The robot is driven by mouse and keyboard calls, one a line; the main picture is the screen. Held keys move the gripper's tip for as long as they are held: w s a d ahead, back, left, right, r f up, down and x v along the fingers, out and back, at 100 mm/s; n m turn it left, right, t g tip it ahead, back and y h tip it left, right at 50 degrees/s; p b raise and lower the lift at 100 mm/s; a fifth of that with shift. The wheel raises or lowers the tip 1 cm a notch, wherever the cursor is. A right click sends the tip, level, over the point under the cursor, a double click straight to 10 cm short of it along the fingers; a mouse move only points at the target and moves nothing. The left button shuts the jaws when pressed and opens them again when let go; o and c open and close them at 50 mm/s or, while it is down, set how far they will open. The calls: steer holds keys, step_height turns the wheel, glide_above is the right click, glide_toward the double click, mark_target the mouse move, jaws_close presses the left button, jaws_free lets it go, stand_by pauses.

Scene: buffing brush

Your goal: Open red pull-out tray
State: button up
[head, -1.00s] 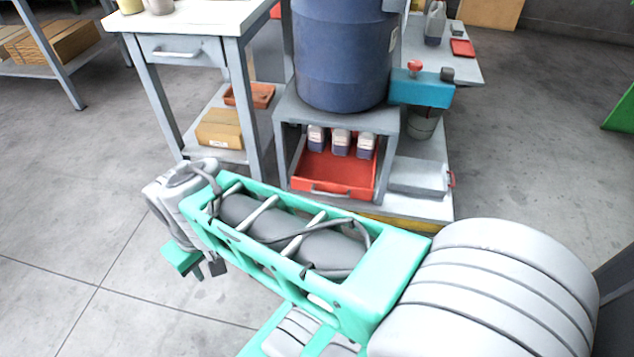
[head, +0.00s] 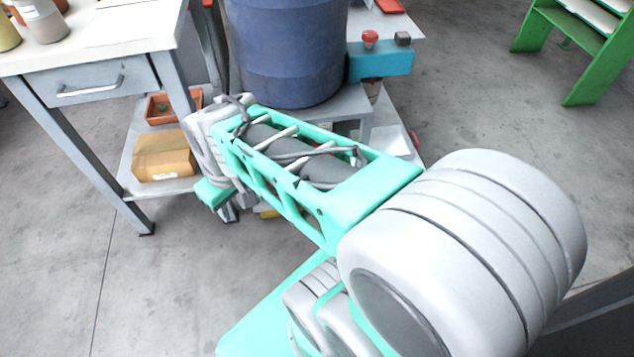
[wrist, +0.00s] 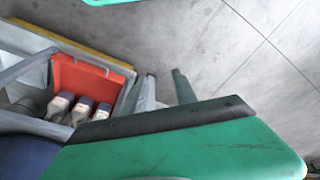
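The red pull-out tray (wrist: 88,78) shows in the wrist view, in the grey housing under the blue drum, with several dark-and-white bottles (wrist: 80,110) in it. In the head view my arm hides almost all of it, and its handle cannot be made out. My gripper (wrist: 165,75) is beside the tray in the wrist view, to its right, with a gap between the fingers and nothing held. In the head view my gripper (head: 230,213) hangs in front of the housing, partly hidden by my wrist.
The blue drum (head: 285,55) stands on the grey housing (head: 352,103). A workbench with a drawer (head: 105,80) is at left, with a cardboard box (head: 163,156) on its lower shelf. A teal block (head: 380,62) is right of the drum. Floor at front left is clear.

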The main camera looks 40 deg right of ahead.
steer(key=w+d+f+n+y, duration=0.1)
steer(key=w+d+f+n, duration=0.35)
steer(key=d+f, duration=0.6)
steer(key=w+d+f+n+y, duration=0.1)
steer(key=w+d+f+n, duration=0.2)
steer(key=w+d+f, duration=0.7)
steer(key=s+d+f+n+t+b, duration=0.1)
steer(key=s+d+f+n+t, duration=0.15)
steer(key=s+d+f, duration=0.65)
steer(key=w+f+b, duration=0.1)
steer(key=f, duration=0.1)
steer(key=w+f+b, duration=0.2)
steer(key=shift+w+a+b, duration=0.2)
steer(key=shift+w+b, duration=0.1)
steer(key=shift+c, duration=0.5)
jaws_close()
